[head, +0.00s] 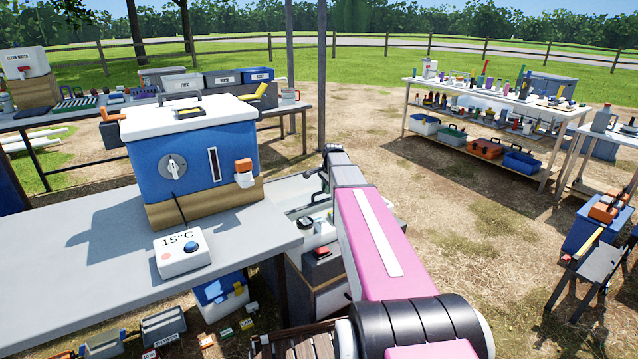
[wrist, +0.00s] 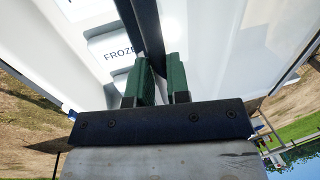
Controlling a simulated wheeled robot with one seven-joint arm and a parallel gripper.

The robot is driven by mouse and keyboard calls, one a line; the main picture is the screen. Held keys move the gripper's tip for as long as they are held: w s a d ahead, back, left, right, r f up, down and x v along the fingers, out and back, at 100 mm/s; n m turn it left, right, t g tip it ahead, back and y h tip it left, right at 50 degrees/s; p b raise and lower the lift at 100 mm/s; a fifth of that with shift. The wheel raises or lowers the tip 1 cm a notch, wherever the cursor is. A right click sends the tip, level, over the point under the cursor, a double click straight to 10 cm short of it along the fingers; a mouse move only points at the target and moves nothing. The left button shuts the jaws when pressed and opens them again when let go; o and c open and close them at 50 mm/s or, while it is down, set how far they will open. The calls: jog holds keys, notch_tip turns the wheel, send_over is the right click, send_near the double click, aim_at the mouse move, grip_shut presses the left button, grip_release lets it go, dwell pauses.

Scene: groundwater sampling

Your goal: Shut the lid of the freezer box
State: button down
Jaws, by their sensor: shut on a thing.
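The freezer box shows close up in the wrist view, with a white inner part (wrist: 95,25) and a grey-white block lettered "FROZE…" (wrist: 115,45), the rest cut off by my gripper. A broad white panel, which looks like the raised lid (wrist: 225,45), fills the right side. A dark bar (wrist: 147,22) runs along the panel's near side. My gripper (wrist: 163,68) has green fingers, one on each side of this bar, shut on it. In the head view my pink arm reaches away past the bench's right end, and I cannot make out the fingers there.
A blue box with a white top and dial (head: 195,160) stands on the grey bench (head: 60,275), behind a white "15°C" unit (head: 182,252). A loaded white table (head: 490,95) stands back right. Crates lie under the bench. Open dirt ground lies between.

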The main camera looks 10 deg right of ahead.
jog(key=s+d, duration=0.1)
jog(key=s, duration=0.4)
jog(key=s+d, duration=0.2)
jog(key=s, duration=0.3)
jog(key=s+d, duration=0.2)
jog(key=s, duration=0.3)
jog(key=shift+s, duration=0.15)
jog(key=c, duration=1.1)
grip_release()
jog(key=shift+r, duration=0.15)
notch_tip(320, 180, up, 10)
jog(key=s, duration=0.2)
jog(key=shift+d+r, duration=0.2)
jog(key=shift+d, duration=0.15)
jog(key=shift+s, duration=0.15)
